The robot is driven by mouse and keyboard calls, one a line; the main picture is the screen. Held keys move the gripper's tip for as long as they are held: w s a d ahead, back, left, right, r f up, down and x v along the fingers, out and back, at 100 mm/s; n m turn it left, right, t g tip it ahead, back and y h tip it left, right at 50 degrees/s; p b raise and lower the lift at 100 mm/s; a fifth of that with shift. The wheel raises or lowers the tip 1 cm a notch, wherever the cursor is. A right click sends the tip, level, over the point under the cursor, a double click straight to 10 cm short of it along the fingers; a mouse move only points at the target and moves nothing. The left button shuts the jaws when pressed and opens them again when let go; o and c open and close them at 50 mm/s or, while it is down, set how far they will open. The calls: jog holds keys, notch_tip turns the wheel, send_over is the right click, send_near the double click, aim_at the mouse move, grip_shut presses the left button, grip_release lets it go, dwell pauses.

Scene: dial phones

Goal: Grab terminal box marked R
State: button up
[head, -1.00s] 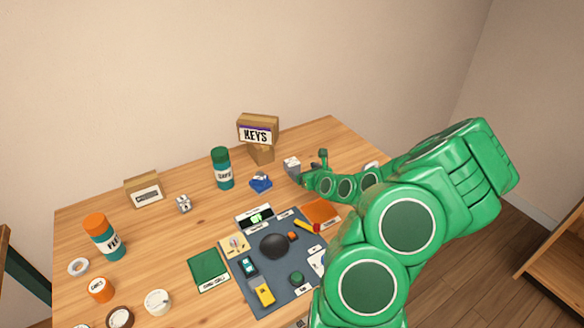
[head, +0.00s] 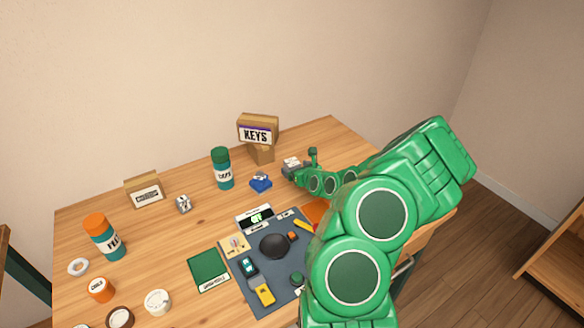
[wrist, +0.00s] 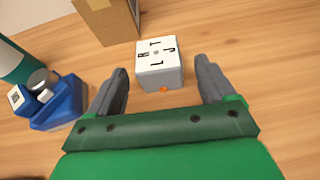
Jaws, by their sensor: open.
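A small white box (wrist: 158,62) stands on the table in the wrist view. Its top bears several black letters, one of which looks like an R, around a small centre dot, and an orange spot shows low on its near side. In the head view this box (head: 291,162) is at the back right of the table, partly hidden by my gripper (head: 297,169). In the wrist view my gripper (wrist: 162,72) is open. Its grey fingers lie to the left and right of the box's near part, with a visible gap on each side.
A blue device (wrist: 58,105) with a silver knob is close left of my gripper, with a teal bottle (wrist: 12,62) beyond it. A cardboard KEYS box (head: 259,132) stands behind. Another small white box (head: 184,204) is farther left. Bare wood lies right of the lettered box.

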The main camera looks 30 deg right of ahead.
jog(key=shift+x, duration=0.75)
jog(key=c, duration=1.1)
